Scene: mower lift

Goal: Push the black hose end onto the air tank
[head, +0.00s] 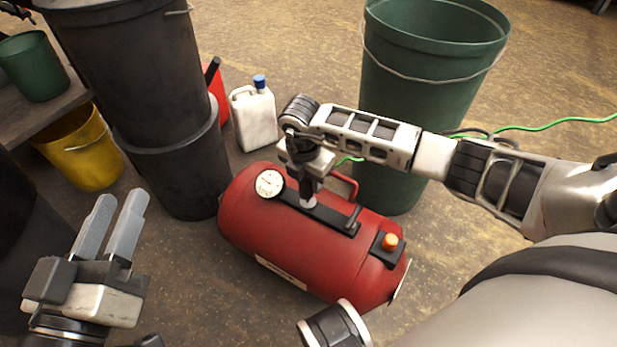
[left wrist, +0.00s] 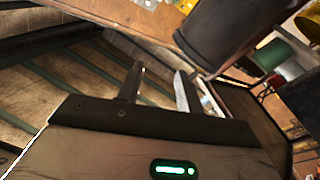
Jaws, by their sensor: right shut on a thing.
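The red air tank (head: 250,215) lies on the floor in the middle of the head view, with a round white gauge (head: 269,183) and a black strip along its top. My right gripper (head: 308,196) points down at the tank's top beside the gauge. It is shut on what appears to be the black hose end, which its fingers mostly hide. I cannot tell whether the hose end is seated on the tank's fitting. My left gripper (head: 122,200) is open and empty, left of the tank; its spread fingers also show in the left wrist view (left wrist: 158,85).
Stacked black bins (head: 165,165) stand behind left of the tank, a green bucket (head: 425,100) behind right. A white jug (head: 253,118) and a yellow bucket (head: 80,155) stand farther back. A green cable (head: 560,125) crosses the floor. Floor between left gripper and tank is clear.

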